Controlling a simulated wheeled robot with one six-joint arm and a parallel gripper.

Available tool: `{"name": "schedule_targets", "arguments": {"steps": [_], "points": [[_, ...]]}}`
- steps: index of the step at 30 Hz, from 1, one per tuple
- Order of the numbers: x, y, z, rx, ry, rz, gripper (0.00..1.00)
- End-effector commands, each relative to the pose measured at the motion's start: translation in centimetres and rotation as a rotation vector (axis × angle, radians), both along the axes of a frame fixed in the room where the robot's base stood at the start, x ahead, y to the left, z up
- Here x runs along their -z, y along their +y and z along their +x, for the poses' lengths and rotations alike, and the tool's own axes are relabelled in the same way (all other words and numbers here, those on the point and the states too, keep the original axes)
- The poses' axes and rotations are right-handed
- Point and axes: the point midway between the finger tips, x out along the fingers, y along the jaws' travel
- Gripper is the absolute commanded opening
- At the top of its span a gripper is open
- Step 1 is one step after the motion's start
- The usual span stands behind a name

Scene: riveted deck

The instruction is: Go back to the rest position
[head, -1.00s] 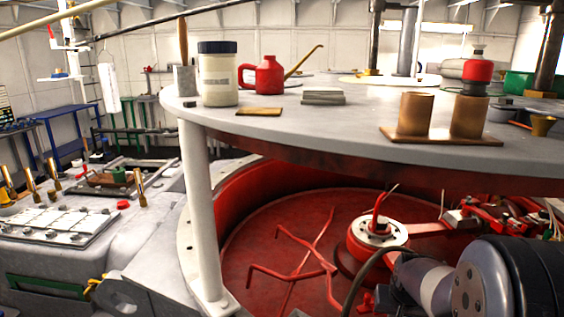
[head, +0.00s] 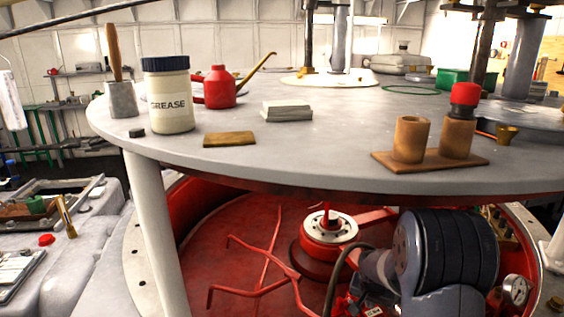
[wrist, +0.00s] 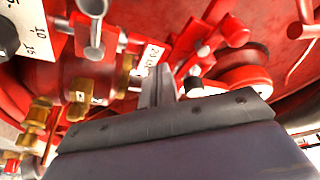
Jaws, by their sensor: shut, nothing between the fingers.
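My gripper (wrist: 158,88) shows in the wrist view as a pair of narrow grey fingers past the dark wrist housing. The fingers are shut together and hold nothing. Behind them are red machine parts and brass fittings (wrist: 83,92); I cannot tell whether the fingertips touch any of these. In the head view my bulky dark arm stands at the lower right, below the edge of the round grey table. The gripper itself is hidden there.
The round grey table (head: 300,158) overhangs the red well (head: 225,240). On it stand a grease jar (head: 168,100), a red oil can (head: 220,88), a grey block stack (head: 287,111) and a wooden holder (head: 395,161). A pressure gauge (head: 515,289) sits right of my arm.

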Motion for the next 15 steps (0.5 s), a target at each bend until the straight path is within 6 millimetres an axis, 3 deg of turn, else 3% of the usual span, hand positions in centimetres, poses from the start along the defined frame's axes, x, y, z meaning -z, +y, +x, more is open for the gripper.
{"name": "schedule_targets", "arguments": {"steps": [9, 15], "points": [[-0.1, -2.2, 3.7, 0.038, -0.001, 0.0, 0.0], [-3.8, -1.5, 2.6, 0.034, -0.003, 0.0, 0.0]]}}
